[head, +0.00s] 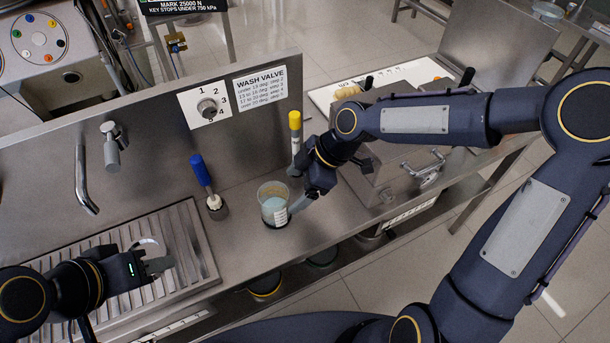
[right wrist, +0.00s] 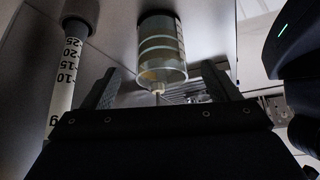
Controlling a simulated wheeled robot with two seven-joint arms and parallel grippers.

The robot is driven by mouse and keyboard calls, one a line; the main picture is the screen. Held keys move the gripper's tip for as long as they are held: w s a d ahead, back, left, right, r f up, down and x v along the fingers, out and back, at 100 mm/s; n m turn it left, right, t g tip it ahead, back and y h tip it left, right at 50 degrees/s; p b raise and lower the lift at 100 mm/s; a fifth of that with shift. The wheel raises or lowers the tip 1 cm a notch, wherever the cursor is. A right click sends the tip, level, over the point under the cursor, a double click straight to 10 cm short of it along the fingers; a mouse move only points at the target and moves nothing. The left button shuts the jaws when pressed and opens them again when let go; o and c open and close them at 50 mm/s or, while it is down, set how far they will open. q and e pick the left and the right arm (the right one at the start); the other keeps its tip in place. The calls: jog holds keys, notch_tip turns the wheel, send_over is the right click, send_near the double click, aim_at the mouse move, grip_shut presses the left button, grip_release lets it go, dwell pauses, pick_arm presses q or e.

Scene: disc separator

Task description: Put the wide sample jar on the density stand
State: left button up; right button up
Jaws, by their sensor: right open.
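A wide clear jar (head: 273,205) with pale blue contents and a white label stands upright on the steel bench in the head view. My right gripper (head: 303,204) is at the jar's right side. In the right wrist view the right gripper (right wrist: 162,85) is open, its two fingers apart, with a clear banded cylinder (right wrist: 162,50), apparently the jar, showing beyond and between them. I cannot tell whether they touch it. My left gripper (head: 158,265) is over the ribbed drainboard; its jaw opening is unclear. I cannot pick out the density stand with certainty.
A blue-handled brush (head: 202,172) stands left of the jar. A yellow-topped tube (head: 295,135) stands behind it; a tube with printed numbers (right wrist: 68,72) shows in the right wrist view. A tap (head: 83,182) overhangs the drainboard (head: 190,240). A steel box (head: 385,190) stands right.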

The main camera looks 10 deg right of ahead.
jog(key=s+d+r+m+t+h, duration=0.1)
jog(key=s+d+r+m+h, duration=0.15)
jog(key=s+d+m, duration=0.2)
jog(key=s+d+r+m+t+h, duration=0.1)
jog(key=s+d+r+m, duration=0.25)
jog(key=d, duration=0.25)
jog(key=s+d+r+m+t, duration=0.1)
jog(key=s+d+m+t, duration=0.2)
jog(key=s+m, duration=0.7)
jog(key=shift+d+r+m+y, duration=0.35)
jog(key=shift+d+m, duration=0.05)
jog(key=shift+d, duration=0.5)
